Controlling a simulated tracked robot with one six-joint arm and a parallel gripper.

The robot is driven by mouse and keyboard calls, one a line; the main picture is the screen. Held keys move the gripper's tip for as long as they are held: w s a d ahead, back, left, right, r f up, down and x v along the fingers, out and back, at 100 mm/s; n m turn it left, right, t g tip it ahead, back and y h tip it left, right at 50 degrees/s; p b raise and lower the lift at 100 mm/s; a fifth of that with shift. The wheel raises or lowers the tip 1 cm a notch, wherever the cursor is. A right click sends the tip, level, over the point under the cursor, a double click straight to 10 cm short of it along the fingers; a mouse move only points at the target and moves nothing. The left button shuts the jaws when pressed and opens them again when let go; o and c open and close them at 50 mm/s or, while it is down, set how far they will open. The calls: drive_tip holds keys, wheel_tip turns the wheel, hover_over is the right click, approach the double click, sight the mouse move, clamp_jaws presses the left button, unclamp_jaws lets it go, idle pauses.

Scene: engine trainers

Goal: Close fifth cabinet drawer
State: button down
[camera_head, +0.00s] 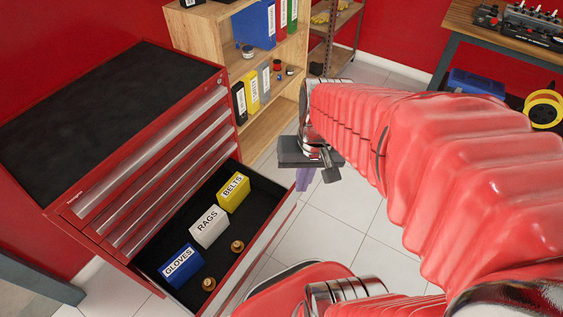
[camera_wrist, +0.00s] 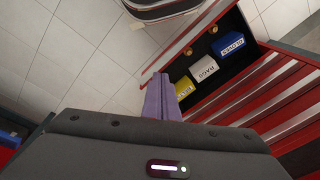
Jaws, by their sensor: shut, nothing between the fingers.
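The red tool cabinet (camera_head: 150,150) has a low drawer (camera_head: 262,246) pulled far out. The drawers above it look shut. The open drawer holds a blue GLOVES box (camera_head: 181,264), a white RAGS box (camera_head: 209,227), a yellow BELTS box (camera_head: 233,192) and two copper-coloured round parts (camera_head: 237,246). My gripper (camera_head: 305,183) is outside the drawer, near its far front corner. Its purple fingers are together and empty. In the wrist view, the fingers (camera_wrist: 162,92) appear beside the drawer's end (camera_wrist: 157,70); I cannot tell whether they touch it.
A wooden shelf (camera_head: 283,112) with binders stands close to the cabinet's far side. A workbench (camera_head: 470,25) is at the upper right, with a blue bin (camera_head: 476,83) and a yellow reel (camera_head: 543,108) below. White tiled floor (camera_head: 355,225) in front of the drawer is clear.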

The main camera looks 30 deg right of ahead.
drive_tip(key=w+d+f+m+t+y, duration=0.15)
drive_tip(key=d+f+m+y, duration=0.3)
drive_tip(key=f+m, duration=0.75)
drive_tip(key=s+d+f+m+t+y, duration=0.1)
drive_tip(key=d+f+m+t+y, duration=0.35)
drive_tip(key=f, duration=1.15)
drive_tip(key=w+d+f+m+h, duration=0.3)
drive_tip(key=d+f+m+h, duration=0.2)
drive_tip(key=d+m, duration=0.2)
drive_tip(key=shift+w+f+m, duration=0.3)
drive_tip(key=shift+w+m, duration=0.1)
drive_tip(key=shift+m, duration=0.55)
drive_tip(key=shift+w, duration=0.1)
drive_tip(key=w+a+r+x, duration=0.1)
drive_tip(key=w+r+x, duration=0.1)
drive_tip(key=x, duration=1)
drive_tip(key=shift+a+f, duration=0.15)
drive_tip(key=shift+f, duration=0.1)
